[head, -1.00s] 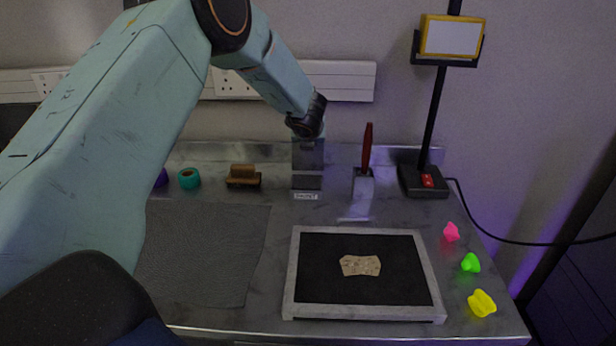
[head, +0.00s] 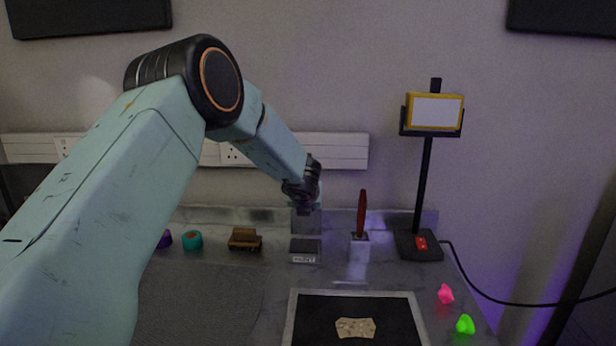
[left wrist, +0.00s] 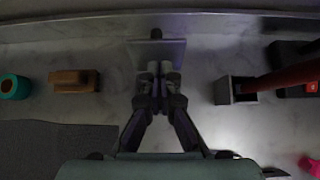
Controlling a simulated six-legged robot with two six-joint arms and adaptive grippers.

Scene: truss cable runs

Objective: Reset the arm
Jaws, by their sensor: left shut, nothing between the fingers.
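My left arm comes in from the left in the head view and reaches toward the back of the bench. My left gripper (head: 304,208) hangs above and in front of a small grey labelled stand (head: 305,248). In the left wrist view its two fingers (left wrist: 158,72) are together with nothing between them. They overlap a grey plate (left wrist: 176,48) of the stand; I cannot tell if they touch it. My right gripper is not in view.
A red-handled tool (head: 362,214) stands in a grey block (head: 359,248), beside a lamp (head: 421,190). A brush (head: 245,239) and teal roll (head: 192,240) lie left. A framed black tray (head: 395,318) holds a tan fragment (head: 355,327). Pink (head: 445,294) and green (head: 465,324) pieces lie right.

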